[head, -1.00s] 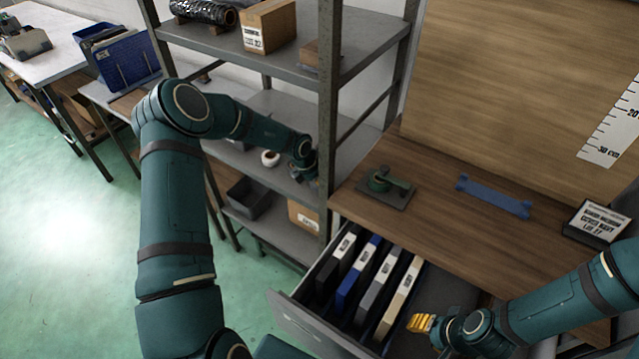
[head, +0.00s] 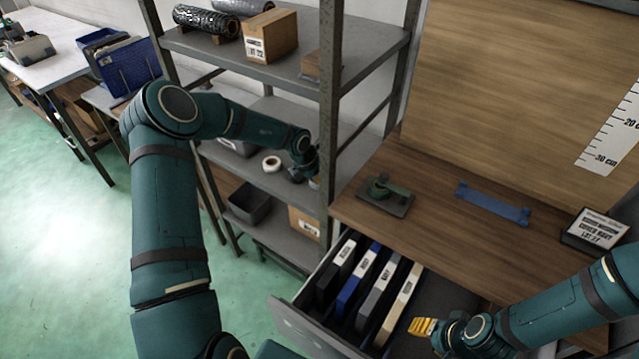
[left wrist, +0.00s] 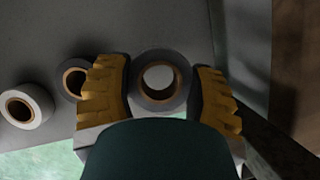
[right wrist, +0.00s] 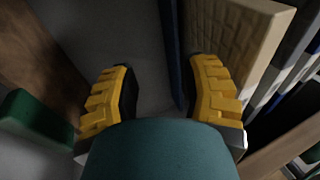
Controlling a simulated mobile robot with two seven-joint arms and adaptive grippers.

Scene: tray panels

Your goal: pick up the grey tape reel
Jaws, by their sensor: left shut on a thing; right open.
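The grey tape reel (left wrist: 160,105), with a tan core, sits between the two yellow fingers of my left gripper (left wrist: 160,78) in the left wrist view. The fingers are shut on its sides. In the head view this gripper is at the middle shelf behind the rack's front post, and its fingers and the reel are largely hidden. My right gripper (head: 421,327) is open and empty over the open drawer. Its spread fingers also show in the right wrist view (right wrist: 165,90).
A dark reel (left wrist: 70,82) stands close beside the left finger, and a white reel (left wrist: 27,107) lies farther left. The rack post (head: 328,120) is close to my left gripper. A blue bracket (head: 492,204) lies on the bench.

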